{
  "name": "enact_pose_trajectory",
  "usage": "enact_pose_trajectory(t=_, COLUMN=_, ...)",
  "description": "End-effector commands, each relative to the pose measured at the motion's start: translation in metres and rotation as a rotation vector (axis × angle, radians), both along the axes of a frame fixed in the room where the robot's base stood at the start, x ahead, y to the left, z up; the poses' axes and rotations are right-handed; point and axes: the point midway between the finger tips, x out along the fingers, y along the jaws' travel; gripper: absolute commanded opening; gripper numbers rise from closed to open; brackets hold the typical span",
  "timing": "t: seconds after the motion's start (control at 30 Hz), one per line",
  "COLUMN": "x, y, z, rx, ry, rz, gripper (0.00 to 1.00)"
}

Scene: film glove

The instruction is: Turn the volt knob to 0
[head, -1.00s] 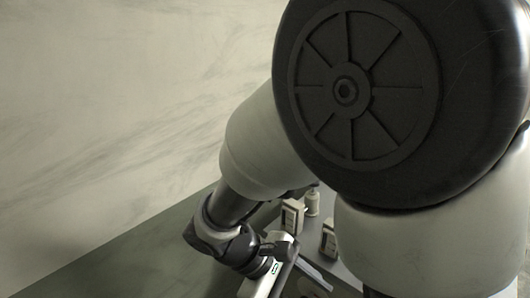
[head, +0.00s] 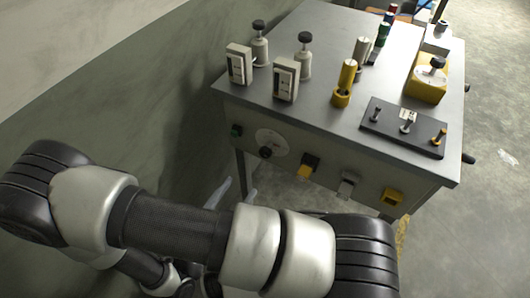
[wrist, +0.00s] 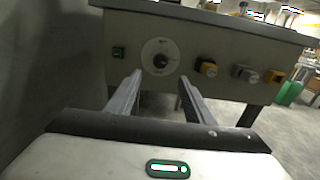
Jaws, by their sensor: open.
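The volt knob appears to be the small black knob (head: 265,152) on a round white dial (head: 270,137) on the bench's front panel. In the wrist view the knob (wrist: 161,61) sits low on the dial (wrist: 158,48), ahead of my gripper (wrist: 160,80). The two fingers are spread apart and empty, with the knob showing between and beyond their tips. They look apart from the panel. In the head view my arm hides most of the gripper; the pale fingers show below the panel. The dial's markings are too small to read.
The front panel also has a green switch (head: 236,131), a yellow-black switch (head: 308,166), a grey one (head: 347,185) and a yellow one (head: 391,198). The bench top (head: 340,60) holds meters, bottles and a yellow device (head: 427,85). A wall stands at left.

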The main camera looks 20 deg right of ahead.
Motion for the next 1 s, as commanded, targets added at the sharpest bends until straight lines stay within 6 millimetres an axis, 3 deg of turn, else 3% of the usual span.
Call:
enact_pose_trajectory(t=0.6, x=0.09, y=-0.092, z=0.0, rx=0.001, ry=-0.001, rz=-0.007, gripper=0.48)
enact_pose_trajectory(t=1.0, x=0.106, y=-0.108, z=0.0, rx=0.001, ry=0.001, rz=-0.004, gripper=0.48)
